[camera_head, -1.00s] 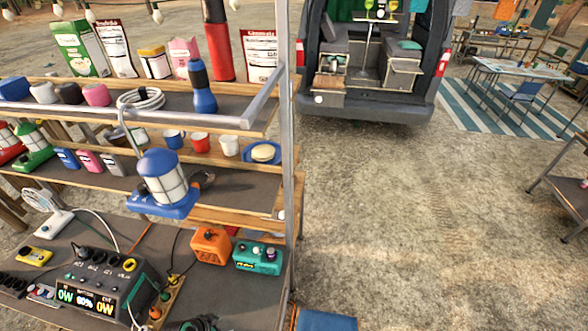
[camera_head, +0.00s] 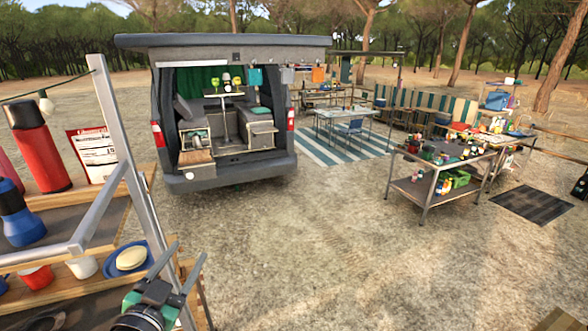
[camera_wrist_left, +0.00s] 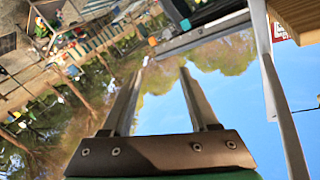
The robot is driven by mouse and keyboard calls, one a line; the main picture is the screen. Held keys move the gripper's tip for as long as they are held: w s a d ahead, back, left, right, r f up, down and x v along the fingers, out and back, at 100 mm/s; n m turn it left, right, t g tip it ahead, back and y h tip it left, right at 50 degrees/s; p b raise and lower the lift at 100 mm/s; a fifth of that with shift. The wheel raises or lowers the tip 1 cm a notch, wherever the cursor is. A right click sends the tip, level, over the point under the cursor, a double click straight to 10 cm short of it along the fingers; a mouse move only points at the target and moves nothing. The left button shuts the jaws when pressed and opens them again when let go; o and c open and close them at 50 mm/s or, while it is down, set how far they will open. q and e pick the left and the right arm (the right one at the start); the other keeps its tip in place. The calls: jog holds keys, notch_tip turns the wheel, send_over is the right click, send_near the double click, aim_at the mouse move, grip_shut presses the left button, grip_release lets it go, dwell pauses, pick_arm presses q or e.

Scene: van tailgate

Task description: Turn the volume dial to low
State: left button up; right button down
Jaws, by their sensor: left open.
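I cannot make out a volume dial in either current view. My left gripper (camera_head: 190,250) rises from the bottom left of the head view, in front of the shelf's right end. Its two fingers are apart and point upward, with nothing between them. In the left wrist view the left gripper (camera_wrist_left: 160,70) is also open and empty, with trees and sky behind it. My right gripper is not in view.
The wooden shelf (camera_head: 93,289) has a metal post (camera_head: 127,150) close to my left gripper. A red flask (camera_head: 40,148), blue flashlight (camera_head: 20,215) and blue plate (camera_head: 125,262) stand on it. The van (camera_head: 225,185) is behind; a loaded worktable (camera_head: 425,195) stands right. Open ground lies between.

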pick_arm(q)
jog(key=s+d+r+t+h, duration=0.1)
jog(key=s+d+r+t, duration=0.15)
jog(key=r, duration=0.45)
jog(key=s+d+r+t, duration=0.1)
jog(key=s+d+r, duration=0.15)
jog(key=r, duration=0.55)
jog(key=s+r+n+t, duration=0.4)
jog(key=s+r+t, duration=0.2)
jog(key=s+r, duration=0.8)
jog(key=shift+s+d+r+h, duration=0.3)
jog(key=shift+d+r, duration=0.1)
jog(key=shift+r, duration=0.3)
jog(key=shift+w, duration=0.15)
